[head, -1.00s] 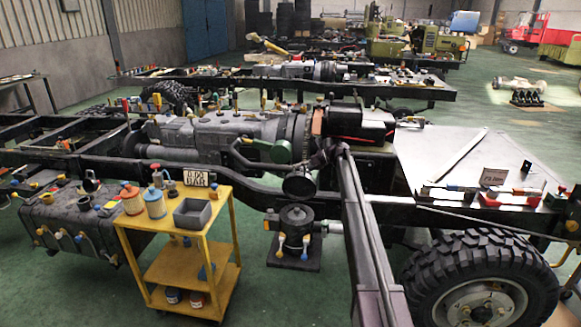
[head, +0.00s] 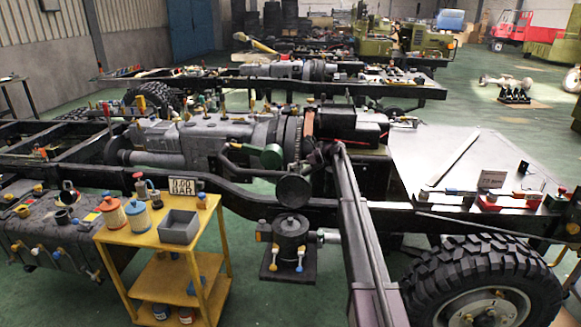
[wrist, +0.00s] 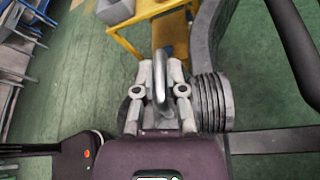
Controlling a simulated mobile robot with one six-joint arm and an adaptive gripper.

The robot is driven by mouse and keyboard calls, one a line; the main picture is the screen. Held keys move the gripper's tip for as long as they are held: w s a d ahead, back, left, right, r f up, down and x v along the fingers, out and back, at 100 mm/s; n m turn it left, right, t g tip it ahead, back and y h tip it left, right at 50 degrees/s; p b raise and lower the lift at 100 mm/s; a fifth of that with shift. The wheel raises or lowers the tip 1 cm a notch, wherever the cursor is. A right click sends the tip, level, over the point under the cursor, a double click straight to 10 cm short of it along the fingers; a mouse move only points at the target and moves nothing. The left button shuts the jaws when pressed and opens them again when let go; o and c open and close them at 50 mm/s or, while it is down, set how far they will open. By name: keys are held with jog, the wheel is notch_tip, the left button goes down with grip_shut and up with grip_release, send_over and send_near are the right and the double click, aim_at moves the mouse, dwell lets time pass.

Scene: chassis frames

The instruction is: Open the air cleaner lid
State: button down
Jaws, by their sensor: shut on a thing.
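A dark drum (head: 289,243) that looks like the air cleaner sits low beside the chassis rail in the head view, with coloured knobs around it. A round dark disc (head: 293,190), seemingly its lid, shows above the drum, tilted, with a gap between them. My gripper (head: 318,157) is dark and hard to make out beside the disc. In the wrist view my gripper (wrist: 160,92) is shut on a grey metal loop handle (wrist: 160,72) between its two fingers. What the handle joins is mostly hidden behind the gripper. A ribbed grey cylinder (wrist: 212,100) is just to the right.
A yellow cart (head: 125,244) with a grey bin (head: 179,227) and bottles stands left of the drum. The black chassis rail (head: 235,198) runs behind. A large tyre (head: 480,290) is at right. Green floor (head: 330,295) is open in front of the drum.

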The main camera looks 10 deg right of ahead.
jog(key=shift+d, duration=0.2)
jog(key=c, duration=0.8)
grip_release()
jog(key=shift+s, duration=0.1)
jog(key=shift+o, duration=0.5)
jog(key=shift+a+r, duration=0.1)
jog(key=shift+a, duration=0.15)
jog(key=shift+d, duration=0.1)
jog(key=w+d+f+p+v, duration=0.1)
jog(key=p+v, duration=0.3)
jog(key=v, duration=1.1)
jog(key=shift+w+d+f, duration=0.2)
jog(key=shift+w, duration=0.45)
jog(key=shift+s+a, duration=0.1)
